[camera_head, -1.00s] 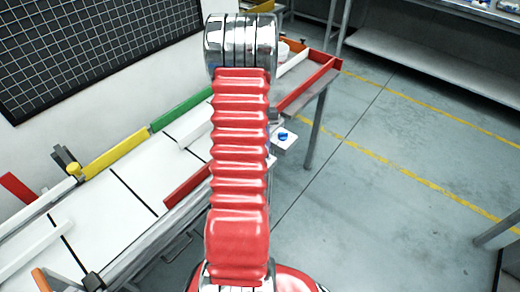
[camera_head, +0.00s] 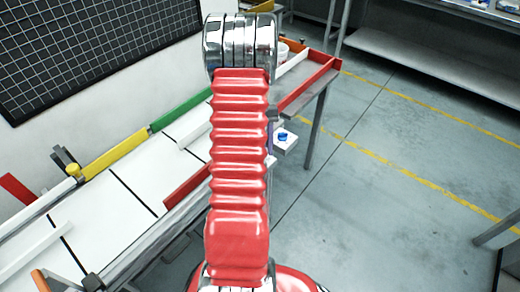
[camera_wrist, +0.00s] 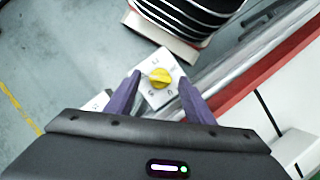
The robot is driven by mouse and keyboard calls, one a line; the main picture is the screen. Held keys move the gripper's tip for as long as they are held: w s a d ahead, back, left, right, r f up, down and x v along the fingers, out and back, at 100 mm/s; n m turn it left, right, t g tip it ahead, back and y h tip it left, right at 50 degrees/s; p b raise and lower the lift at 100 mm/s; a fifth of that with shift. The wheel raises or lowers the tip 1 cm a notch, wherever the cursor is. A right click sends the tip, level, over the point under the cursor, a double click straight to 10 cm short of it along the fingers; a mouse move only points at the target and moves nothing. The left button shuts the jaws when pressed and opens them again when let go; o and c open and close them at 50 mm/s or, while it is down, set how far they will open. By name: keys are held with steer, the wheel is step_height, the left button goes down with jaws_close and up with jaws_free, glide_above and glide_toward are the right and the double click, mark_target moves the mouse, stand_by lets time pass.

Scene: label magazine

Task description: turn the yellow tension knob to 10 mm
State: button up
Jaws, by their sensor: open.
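The yellow tension knob (camera_wrist: 160,77) shows in the wrist view on a white plate (camera_wrist: 152,99) with small dark marks around it. The marks are too small to read. My gripper (camera_wrist: 161,80) is open, with its two purple fingers on either side of the knob in the picture. I cannot tell how far the fingertips are from the knob, and I see no clear contact. In the head view my arm hides this knob and nearly all of my gripper. A different yellow knob (camera_head: 73,170) sits on the far left rail there.
A blue knob (camera_head: 283,135) on a white block stands just right of my arm. The white bench with a red guide (camera_head: 186,187), a yellow guide (camera_head: 115,156) and a green guide (camera_head: 181,110) lies to the left. Open floor (camera_head: 380,200) lies to the right.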

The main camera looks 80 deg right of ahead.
steer(key=v, duration=1.3)
steer(key=shift+s, duration=0.1)
